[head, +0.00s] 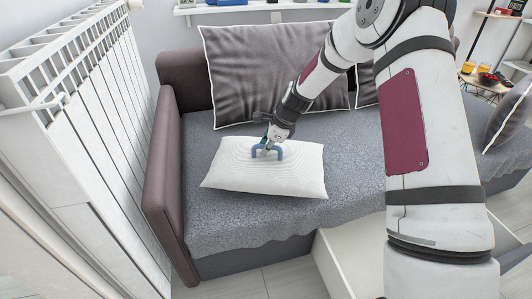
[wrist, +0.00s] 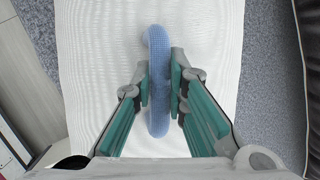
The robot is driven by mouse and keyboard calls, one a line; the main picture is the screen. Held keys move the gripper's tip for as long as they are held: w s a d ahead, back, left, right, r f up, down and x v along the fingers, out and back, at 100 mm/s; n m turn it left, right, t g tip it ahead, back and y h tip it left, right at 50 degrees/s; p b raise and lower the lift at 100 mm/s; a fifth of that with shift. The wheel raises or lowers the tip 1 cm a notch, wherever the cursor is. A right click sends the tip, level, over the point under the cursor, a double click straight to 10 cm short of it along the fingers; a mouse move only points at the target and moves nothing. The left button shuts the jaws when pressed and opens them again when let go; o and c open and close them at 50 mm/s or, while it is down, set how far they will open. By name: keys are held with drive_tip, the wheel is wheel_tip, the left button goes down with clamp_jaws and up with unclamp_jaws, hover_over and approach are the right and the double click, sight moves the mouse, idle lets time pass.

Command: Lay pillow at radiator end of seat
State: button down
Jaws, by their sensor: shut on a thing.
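The white pillow (head: 245,180) lies flat on the grey seat (head: 350,150) of the sofa, at the end beside the white radiator (head: 75,120). A blue looped handle (head: 281,152) stands up from the middle of the pillow. My gripper (head: 268,147) is above the pillow with its fingers at this handle. In the wrist view the two green-sided fingers of my gripper (wrist: 160,85) are closed on the blue handle (wrist: 158,40) from both sides. The white pillow (wrist: 100,50) fills most of that view beneath, and the pillow's near part is hidden by my gripper.
The sofa's brown armrest (head: 163,170) stands between seat and radiator. A large grey cushion (head: 260,75) leans on the backrest behind the pillow. A pale open drawer (head: 345,260) juts out below the seat front. A small table with items (head: 480,80) is at the far right.

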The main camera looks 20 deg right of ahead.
drive_tip(key=shift+f, duration=0.7)
drive_tip(key=c, duration=1.6)
unclamp_jaws()
drive_tip(key=shift+f, duration=0.1)
